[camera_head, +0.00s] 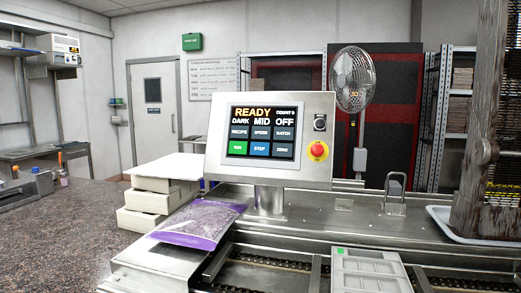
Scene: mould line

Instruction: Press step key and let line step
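The control panel (215,150) stands on a post above the line. Its screen (262,132) reads READY at the top, with a small count that looks like 0, and DARK, MID and OFF below. The blue STEP key (260,149) is in the bottom row, between a green key (237,148) and the grey ZERO key (282,150). The line's chain conveyor (270,262) runs across the bottom of the view. A pale mould (370,272) with a green mark at its corner sits on it, cut off by the lower edge. My gripper is not in view.
A red emergency button (318,150) and a small switch (320,122) are right of the screen. A bag with purple edges (200,222) lies left of the post, beside stacked white boxes (150,200). A metal handle (395,192) and a tall brown column (480,150) stand right.

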